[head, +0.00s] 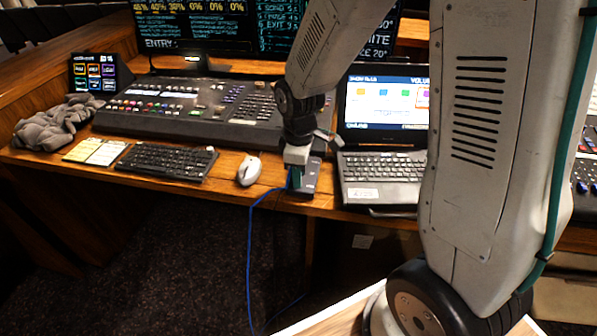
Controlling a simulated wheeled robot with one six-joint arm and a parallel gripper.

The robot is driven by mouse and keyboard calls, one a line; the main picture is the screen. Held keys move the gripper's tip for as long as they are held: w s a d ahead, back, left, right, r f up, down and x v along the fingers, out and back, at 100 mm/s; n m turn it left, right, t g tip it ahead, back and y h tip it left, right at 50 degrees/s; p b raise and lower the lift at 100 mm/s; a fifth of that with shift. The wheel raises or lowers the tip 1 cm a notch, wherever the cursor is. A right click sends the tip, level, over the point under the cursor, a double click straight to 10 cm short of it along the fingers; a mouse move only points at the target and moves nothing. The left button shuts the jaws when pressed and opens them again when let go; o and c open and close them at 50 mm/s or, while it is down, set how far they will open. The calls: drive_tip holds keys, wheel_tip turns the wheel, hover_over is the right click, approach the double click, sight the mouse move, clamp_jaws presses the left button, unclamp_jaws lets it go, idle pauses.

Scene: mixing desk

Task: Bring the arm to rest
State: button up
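My arm crosses the right half of the head view, its links bent over the front of the wooden desk (225,187). My gripper (298,170) points down at the desk's front edge, between the white mouse (249,170) and the laptop (383,175). A small dark grey device (312,176) lies on the desk right by the gripper. A blue cable (249,245) runs from beside the gripper and device down to the floor. The fingers are small and partly hidden, so I cannot tell whether they are open or shut, or whether they touch the device or cable.
A lighting console (190,108) stands behind a black keyboard (165,161). Yellow notes (95,151) and a grey cloth (58,122) lie at the left, near a small touch screen (95,72). Large monitors (200,22) stand at the back. The dark carpet (170,260) in front is clear.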

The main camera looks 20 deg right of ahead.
wheel_tip(320, 180, up, 8)
drive_tip(key=shift+f, duration=0.15)
drive_tip(key=shift+s+m, duration=0.25)
drive_tip(key=shift+m, duration=0.25)
drive_tip(key=s+d+r+m, duration=0.1)
drive_tip(key=s+r+m, duration=0.4)
drive_tip(key=s, duration=0.5)
drive_tip(key=s+d+r+m+t, duration=0.1)
drive_tip(key=s+r+m, duration=0.3)
drive_tip(key=s+r, duration=0.4)
drive_tip(key=s, duration=0.3)
drive_tip(key=shift+s+d+m, duration=0.15)
drive_tip(key=shift+d+m, duration=0.15)
drive_tip(key=shift+m, duration=0.1)
